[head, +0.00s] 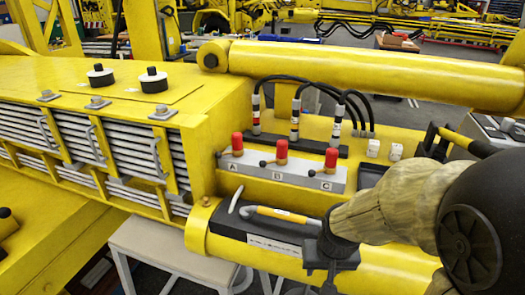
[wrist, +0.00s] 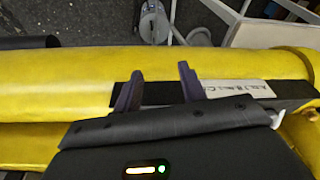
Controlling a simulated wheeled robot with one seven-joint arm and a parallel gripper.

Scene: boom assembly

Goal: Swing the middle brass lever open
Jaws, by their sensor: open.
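Three red-capped valves stand on a grey panel (head: 241,171) marked A, B and C in the head view. The middle valve (head: 281,149), at B, has a small brass lever (head: 266,163) pointing left at its base. Similar brass levers show at A (head: 223,153) and C (head: 314,172). My gripper (head: 328,268) is below and to the right of the panel, apart from the levers. In the wrist view my gripper (wrist: 158,70) has two separated dark fingers with nothing between them, over a yellow beam (wrist: 60,82). The levers are out of the wrist view.
Black hoses (head: 318,83) rise behind the valves. A dark ledge (head: 222,219) with a white label (head: 273,244) and a yellow-handled tool (head: 276,214) lies in front of the panel. A yellow cylinder (head: 370,73) runs behind. White knobs (head: 373,148) stand right of the hoses.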

